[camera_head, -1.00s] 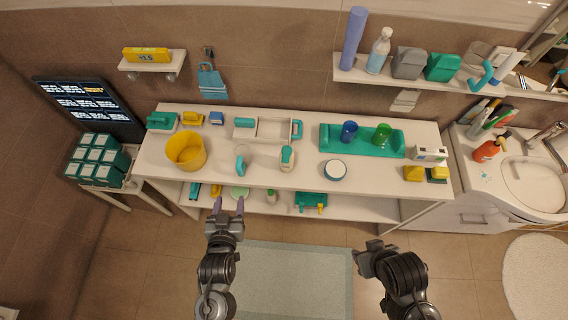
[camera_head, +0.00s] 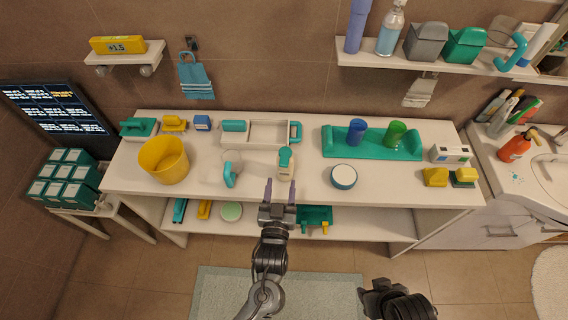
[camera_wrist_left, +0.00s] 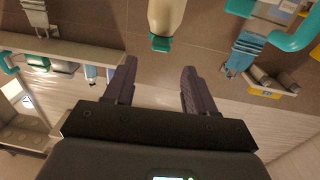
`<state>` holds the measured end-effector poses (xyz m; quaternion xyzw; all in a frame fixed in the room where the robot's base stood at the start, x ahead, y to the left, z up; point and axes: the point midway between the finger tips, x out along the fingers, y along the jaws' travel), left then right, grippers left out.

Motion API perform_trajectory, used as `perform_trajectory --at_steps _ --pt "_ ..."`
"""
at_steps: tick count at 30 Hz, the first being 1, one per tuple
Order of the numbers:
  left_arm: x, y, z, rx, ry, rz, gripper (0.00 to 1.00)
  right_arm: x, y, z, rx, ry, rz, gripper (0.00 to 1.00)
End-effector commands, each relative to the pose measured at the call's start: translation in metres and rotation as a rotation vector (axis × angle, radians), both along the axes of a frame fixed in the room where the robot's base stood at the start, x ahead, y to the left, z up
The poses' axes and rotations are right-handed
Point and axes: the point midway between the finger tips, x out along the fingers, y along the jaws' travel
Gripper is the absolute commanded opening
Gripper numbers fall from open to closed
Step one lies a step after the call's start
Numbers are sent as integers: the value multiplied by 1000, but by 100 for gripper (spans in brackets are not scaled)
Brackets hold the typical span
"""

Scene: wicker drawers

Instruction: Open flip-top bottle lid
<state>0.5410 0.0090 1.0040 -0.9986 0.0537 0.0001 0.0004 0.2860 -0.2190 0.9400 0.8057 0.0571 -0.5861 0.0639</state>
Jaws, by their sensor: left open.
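A cream bottle (camera_head: 286,168) with a teal flip-top lid (camera_head: 285,153) stands upright near the front edge of the white table. I cannot make out whether the lid is lifted. My left gripper (camera_head: 281,186) is open and empty, just in front of the bottle and apart from it. In the left wrist view, which looks upside down, the bottle (camera_wrist_left: 166,14) with its green lid (camera_wrist_left: 160,43) shows beyond the open fingers (camera_wrist_left: 161,80). My right gripper (camera_head: 372,292) is low in front of the table, touching nothing visible; its finger opening is unclear.
A clear cup with a teal handle (camera_head: 230,172) and a yellow bucket (camera_head: 164,160) stand left of the bottle. A round teal-and-white container (camera_head: 343,177) is to its right. A compartment tray (camera_head: 268,134) lies behind. The table (camera_head: 400,190) has free room at front right.

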Motion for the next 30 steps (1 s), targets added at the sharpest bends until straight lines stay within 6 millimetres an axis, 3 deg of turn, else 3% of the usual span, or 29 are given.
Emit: perform_trajectory --at_steps 9,15,30 --pt "52 -5 1 1 -2 1 55 0 0 -3 -1 0 0 43" --pt "75 -8 0 0 -1 1 55 0 0 -4 0 0 0 43" --pt "86 -9 0 -1 0 1 54 0 1 -5 5 1 -4 43"
